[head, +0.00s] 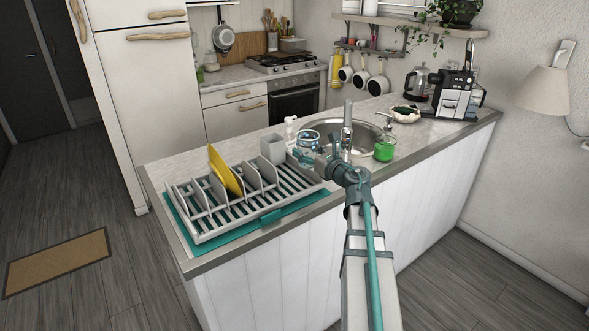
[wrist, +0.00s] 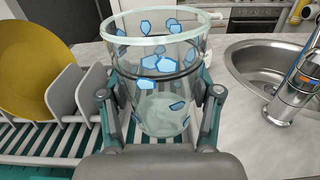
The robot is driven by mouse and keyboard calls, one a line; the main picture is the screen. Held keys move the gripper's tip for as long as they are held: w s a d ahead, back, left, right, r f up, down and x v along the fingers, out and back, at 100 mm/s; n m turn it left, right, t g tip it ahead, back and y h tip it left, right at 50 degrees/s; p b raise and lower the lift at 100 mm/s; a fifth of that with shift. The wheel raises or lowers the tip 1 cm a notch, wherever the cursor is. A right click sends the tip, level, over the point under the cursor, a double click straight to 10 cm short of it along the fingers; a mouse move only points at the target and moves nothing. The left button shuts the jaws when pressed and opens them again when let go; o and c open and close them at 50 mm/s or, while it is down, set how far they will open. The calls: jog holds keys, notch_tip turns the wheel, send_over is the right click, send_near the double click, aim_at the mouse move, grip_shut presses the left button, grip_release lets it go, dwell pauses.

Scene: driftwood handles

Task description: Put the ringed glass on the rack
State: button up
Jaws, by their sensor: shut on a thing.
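The glass (wrist: 163,112) is clear, with blue patches and a thin dark ring around its middle. It is upright between the fingers of my gripper (wrist: 160,95), which is shut on it. In the head view the glass (head: 306,143) is near the rack's right end, next to the sink. The white slatted dish rack (head: 203,238) stands on a teal mat. In the wrist view rack slats (wrist: 92,140) show beside and behind the glass. The glass hides what is directly below it, so I cannot tell its height above the slats.
The sink (head: 328,133) and tap (head: 347,125) are right of the glass. The rack's front right slats look bare.

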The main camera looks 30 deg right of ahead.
jog(key=w+f, duration=0.1)
jog(key=w+a+f, duration=0.1)
jog(key=f, duration=0.1)
jog(key=w+a+f, duration=0.1)
jog(key=f, duration=0.1)
jog(key=shift+w+a+f, duration=0.15)
jog(key=shift+a, duration=0.05)
jog(key=shift+w+a+f, duration=0.1)
jog(key=shift+f, duration=1.55)
jog(key=shift+f, duration=0.15)
jog(key=shift+f, duration=0.1)
jog(key=o, duration=1.3)
jog(key=shift+r+p, duration=0.25)
jog(key=shift+p, duration=0.05)
jog(key=s+b, duration=0.1)
jog(key=s, duration=0.3)
jog(key=s+d, duration=0.1)
jog(key=s, duration=0.3)
jog(key=s+d+b, duration=0.1)
jog(key=s, duration=0.3)
jog(key=shift+d+b, duration=0.1)
jog(key=shift+b, duration=0.2)
jog(key=shift+w, duration=0.1)
